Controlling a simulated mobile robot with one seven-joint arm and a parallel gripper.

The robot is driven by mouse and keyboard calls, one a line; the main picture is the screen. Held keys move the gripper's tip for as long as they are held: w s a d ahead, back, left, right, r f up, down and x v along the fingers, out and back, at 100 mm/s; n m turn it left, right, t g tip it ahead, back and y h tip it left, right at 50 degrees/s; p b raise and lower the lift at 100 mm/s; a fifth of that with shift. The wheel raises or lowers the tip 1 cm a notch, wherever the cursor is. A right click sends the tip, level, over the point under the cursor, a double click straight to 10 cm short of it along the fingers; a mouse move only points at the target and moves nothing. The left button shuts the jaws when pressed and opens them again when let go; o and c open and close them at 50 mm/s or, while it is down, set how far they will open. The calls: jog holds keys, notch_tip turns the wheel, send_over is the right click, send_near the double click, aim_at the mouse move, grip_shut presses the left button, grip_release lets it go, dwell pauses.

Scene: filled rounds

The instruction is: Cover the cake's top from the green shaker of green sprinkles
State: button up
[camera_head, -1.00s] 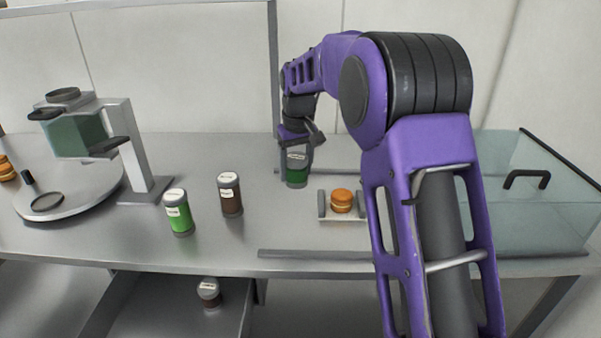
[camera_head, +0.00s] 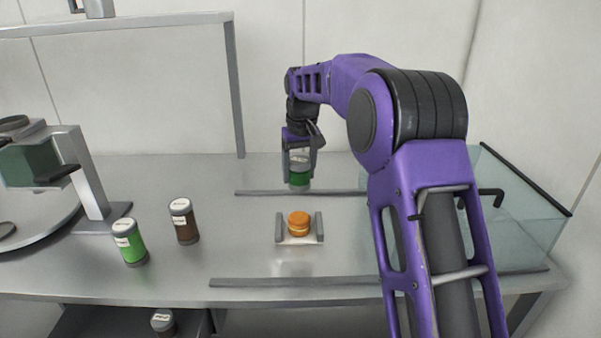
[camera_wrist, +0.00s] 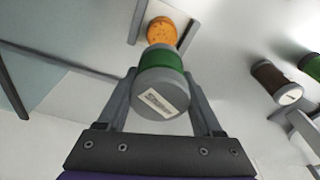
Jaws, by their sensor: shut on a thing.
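The cake (camera_head: 298,222), small, round and orange-brown, sits on a pale tray (camera_head: 300,240) between two grey side blocks. It also shows in the wrist view (camera_wrist: 161,31). My gripper (camera_head: 300,170) is shut on a dark green shaker (camera_head: 299,181) with a grey, labelled top. The shaker looks roughly upright, behind the cake in the head view. In the wrist view the shaker (camera_wrist: 162,82) sits between both fingers and partly overlaps the cake. No sprinkles show on the cake.
A bright green shaker (camera_head: 130,243) and a brown shaker (camera_head: 185,222) stand to the left. Grey rails (camera_head: 290,281) lie in front of and behind the tray. A glass tank (camera_head: 510,220) is at right, a machine (camera_head: 75,175) at far left. Another shaker (camera_head: 163,321) sits below.

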aim_at(302, 185)
jog(key=shift+f+b, duration=0.45)
jog(key=shift+f, duration=1.8)
jog(key=shift+a+r, duration=0.1)
jog(key=shift+a, duration=0.15)
jog(key=shift+a+p, duration=0.25)
jog(key=shift+p, duration=0.1)
jog(key=shift+d, duration=1)
dwell(0.6)
